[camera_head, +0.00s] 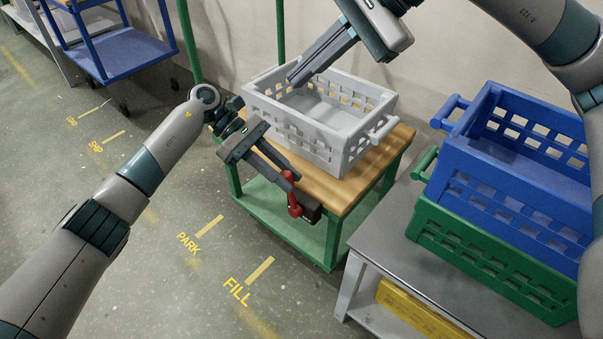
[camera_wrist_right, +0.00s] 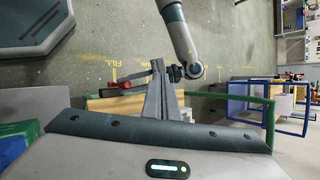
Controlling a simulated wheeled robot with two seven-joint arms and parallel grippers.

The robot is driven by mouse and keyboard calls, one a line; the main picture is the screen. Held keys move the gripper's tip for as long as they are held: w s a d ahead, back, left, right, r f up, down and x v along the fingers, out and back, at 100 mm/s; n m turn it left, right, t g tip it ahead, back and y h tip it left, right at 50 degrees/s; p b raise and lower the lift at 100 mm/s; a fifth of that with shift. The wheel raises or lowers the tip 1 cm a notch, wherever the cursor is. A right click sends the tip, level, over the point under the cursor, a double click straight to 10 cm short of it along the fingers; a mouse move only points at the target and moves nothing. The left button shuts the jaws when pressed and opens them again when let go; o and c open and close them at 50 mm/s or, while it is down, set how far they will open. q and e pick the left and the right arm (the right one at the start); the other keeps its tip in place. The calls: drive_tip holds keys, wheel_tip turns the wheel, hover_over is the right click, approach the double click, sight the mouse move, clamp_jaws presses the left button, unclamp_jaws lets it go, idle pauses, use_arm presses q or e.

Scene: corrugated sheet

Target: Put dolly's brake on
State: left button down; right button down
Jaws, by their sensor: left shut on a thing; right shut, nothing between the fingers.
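The dolly (camera_head: 289,227) is a green-framed cart with a wooden top, and a grey crate (camera_head: 352,148) stands on it. The red brake lever (camera_head: 294,208) is at the dolly's front edge, beside a dark block. My left gripper (camera_head: 291,178) is shut on the upper part of the red lever, which its fingers partly hide. The lever also shows in the right wrist view (camera_wrist_right: 112,90). My right gripper (camera_head: 293,78) is shut and empty, over the left side of the grey crate. Its fingers also show in the right wrist view (camera_wrist_right: 160,68).
Blue (camera_head: 500,185) and green (camera_head: 480,260) crates are stacked on a grey table (camera_head: 385,255) at the right. A blue cart (camera_head: 120,50) stands at the back left. Yellow floor marks read PARK (camera_head: 188,243) and FILL (camera_head: 236,291). The floor at the left is clear.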

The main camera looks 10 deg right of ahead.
drive_tip(key=s+d+f+n+g+h, duration=0.1)
drive_tip(key=d+f+h, duration=0.4)
drive_tip(key=f, duration=1)
drive_tip(key=shift+d+f+n, duration=0.15)
drive_tip(key=shift+f+n, duration=0.15)
drive_tip(key=shift+n, duration=0.6)
drive_tip(key=shift+f, duration=0.1)
drive_tip(key=w+a+f, duration=0.3)
drive_tip(key=a+f, duration=0.2)
drive_tip(key=f, duration=0.5)
drive_tip(key=shift+w+a, duration=0.25)
drive_tip(key=shift+w, duration=0.1)
drive_tip(key=shift+f, duration=0.1)
